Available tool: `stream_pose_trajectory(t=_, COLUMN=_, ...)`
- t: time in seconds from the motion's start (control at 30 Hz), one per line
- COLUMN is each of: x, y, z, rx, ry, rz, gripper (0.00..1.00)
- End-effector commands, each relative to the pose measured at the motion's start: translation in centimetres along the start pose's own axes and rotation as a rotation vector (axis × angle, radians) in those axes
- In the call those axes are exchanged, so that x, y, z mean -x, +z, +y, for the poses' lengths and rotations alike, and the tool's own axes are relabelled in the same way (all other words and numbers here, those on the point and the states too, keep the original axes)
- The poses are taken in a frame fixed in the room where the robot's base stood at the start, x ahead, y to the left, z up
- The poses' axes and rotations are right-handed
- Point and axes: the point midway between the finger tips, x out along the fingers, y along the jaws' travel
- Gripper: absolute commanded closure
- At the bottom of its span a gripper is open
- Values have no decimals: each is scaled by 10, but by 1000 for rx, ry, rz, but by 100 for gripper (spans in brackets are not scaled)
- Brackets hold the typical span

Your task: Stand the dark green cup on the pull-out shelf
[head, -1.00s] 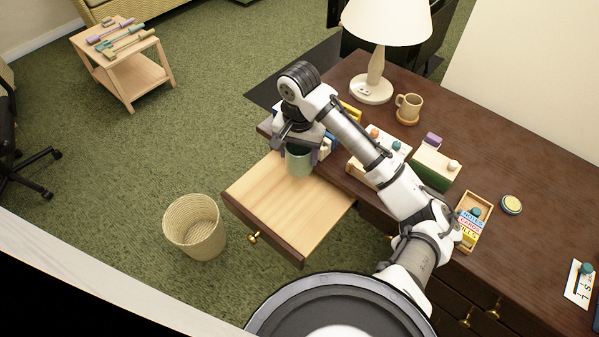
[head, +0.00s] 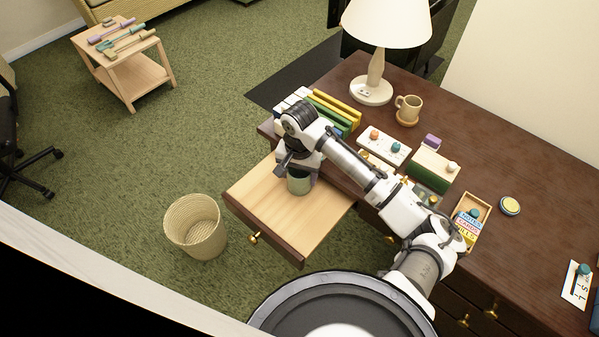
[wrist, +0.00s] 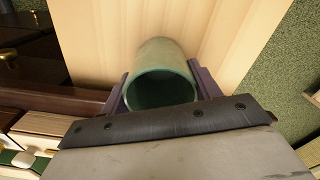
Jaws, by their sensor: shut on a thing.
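The dark green cup (head: 299,183) is at the back part of the pull-out shelf (head: 262,207), close to the desk. My gripper (head: 297,170) is shut on the cup from above. In the wrist view the cup (wrist: 160,75) lies between my two fingers, with its open, empty mouth towards the camera. The pale wood of the shelf (wrist: 225,35) is behind it. The cup looks upright in the head view. I cannot tell for sure whether its base touches the shelf.
The desk (head: 480,160) borders the shelf; books (head: 335,108), a lamp (head: 375,75), a mug (head: 408,108) and small boxes stand on it. A wicker basket (head: 194,228) is on the floor left of the shelf. The shelf's front and left are bare.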

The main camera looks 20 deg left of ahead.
Motion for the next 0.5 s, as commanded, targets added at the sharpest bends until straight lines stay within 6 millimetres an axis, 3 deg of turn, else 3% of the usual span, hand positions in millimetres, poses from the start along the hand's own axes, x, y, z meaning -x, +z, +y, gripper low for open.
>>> stream_pose_trajectory(t=0.03, x=0, y=0, z=0, rx=0, ry=0, rz=0, gripper=34)
stream_pose_trajectory(t=0.17, x=0, y=0, z=0, rx=0, ry=0, rz=0, gripper=17)
stream_pose_trajectory(t=0.5, x=3, y=0, z=0, rx=0, ry=1, rz=1, gripper=16)
